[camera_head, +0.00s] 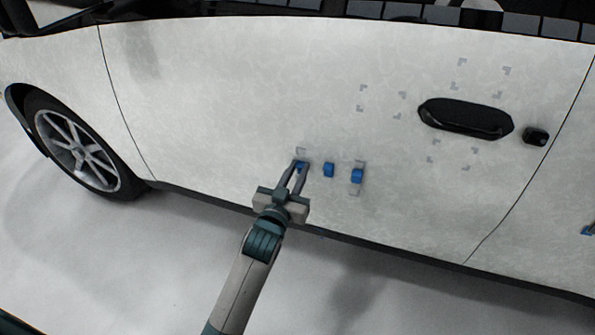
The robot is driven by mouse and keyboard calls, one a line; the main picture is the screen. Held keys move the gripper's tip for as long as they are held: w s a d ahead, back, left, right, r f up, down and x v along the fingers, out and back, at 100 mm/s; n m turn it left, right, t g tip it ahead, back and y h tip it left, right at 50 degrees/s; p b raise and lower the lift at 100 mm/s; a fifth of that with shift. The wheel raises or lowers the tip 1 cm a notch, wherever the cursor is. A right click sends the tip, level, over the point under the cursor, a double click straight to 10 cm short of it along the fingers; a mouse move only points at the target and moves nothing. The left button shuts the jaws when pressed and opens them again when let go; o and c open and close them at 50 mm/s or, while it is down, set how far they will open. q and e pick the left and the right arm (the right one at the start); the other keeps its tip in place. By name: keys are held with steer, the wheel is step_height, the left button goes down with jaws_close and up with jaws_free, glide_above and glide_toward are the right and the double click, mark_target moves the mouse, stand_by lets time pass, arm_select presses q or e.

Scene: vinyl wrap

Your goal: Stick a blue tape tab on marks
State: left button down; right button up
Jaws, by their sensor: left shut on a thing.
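My left gripper (298,169) reaches up from the bottom to the lower part of the white car door (220,110). It is shut on a blue tape tab (301,165) at the door surface; whether the tab touches the door is unclear. A grey corner mark (300,151) shows just above this tab. A second blue tab (328,170) is to the right, and a third blue tab (357,176) is further right, with grey marks (355,192) by it. My right gripper cannot be made out.
A black door handle (465,117) and a small black part (535,136) stand out at the right, with several grey corner marks around the handle. A small blue and dark thing (587,230) is cut off at the right edge. A wheel (75,146) is at the left.

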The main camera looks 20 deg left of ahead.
arm_select(q)
steer(key=shift+s+p, duration=0.65)
steer(key=shift+s, duration=0.1)
arm_select(e)
steer(key=shift+r, duration=0.65)
stand_by(0.4)
